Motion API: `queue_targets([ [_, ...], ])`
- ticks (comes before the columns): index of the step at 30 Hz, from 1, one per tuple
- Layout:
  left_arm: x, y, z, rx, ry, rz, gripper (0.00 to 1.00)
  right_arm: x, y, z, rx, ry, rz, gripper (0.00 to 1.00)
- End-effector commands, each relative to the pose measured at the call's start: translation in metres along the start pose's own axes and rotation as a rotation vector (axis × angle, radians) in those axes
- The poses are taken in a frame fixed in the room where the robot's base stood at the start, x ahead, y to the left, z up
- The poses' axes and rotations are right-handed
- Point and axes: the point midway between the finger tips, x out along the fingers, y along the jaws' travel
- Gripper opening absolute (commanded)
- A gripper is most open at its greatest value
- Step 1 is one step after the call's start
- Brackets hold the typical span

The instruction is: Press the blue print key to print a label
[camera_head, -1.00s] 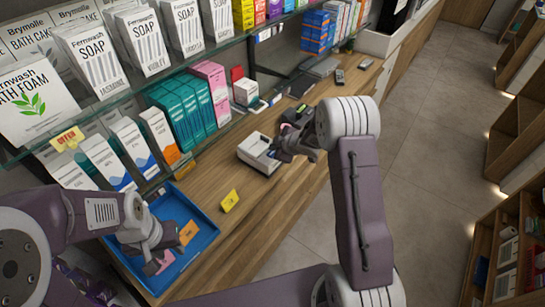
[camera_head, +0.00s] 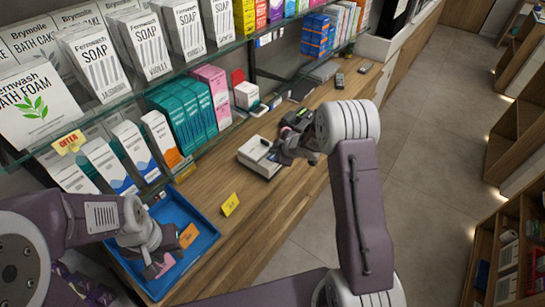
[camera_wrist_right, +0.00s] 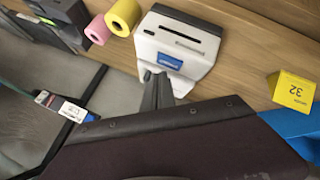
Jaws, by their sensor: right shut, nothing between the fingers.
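The white label printer (camera_head: 256,160) sits on the wooden counter, and it also shows in the right wrist view (camera_wrist_right: 150,52). Its blue print key (camera_wrist_right: 168,61) is visible on its near face in the wrist view; I cannot make it out in the head view. My right gripper (camera_head: 281,155) is shut and empty, at the printer's right side. In the wrist view its fingertips (camera_wrist_right: 158,78) are just below the blue key; I cannot tell whether they touch. My left gripper (camera_head: 162,256) hangs over the blue tray; its jaws are unclear.
The blue tray (camera_head: 208,238) holds an orange card (camera_head: 188,235) and a pink card. A yellow tag (camera_head: 230,204) stands on the counter (camera_head: 262,210). Yellow (camera_wrist_right: 123,15) and pink (camera_wrist_right: 97,31) rolls lie beside the printer. Glass shelves of boxes line the left.

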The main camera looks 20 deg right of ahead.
Motion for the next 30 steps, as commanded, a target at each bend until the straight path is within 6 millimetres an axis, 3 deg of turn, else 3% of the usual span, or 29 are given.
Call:
queue_targets([
  [30, 0.0056, -0.0001, 0.0006, 0.000, 0.000, 0.000, 0.36, 0.0052, -0.0040, 0.0038, 0.001, 0.000, 0.000, 0.00],
])
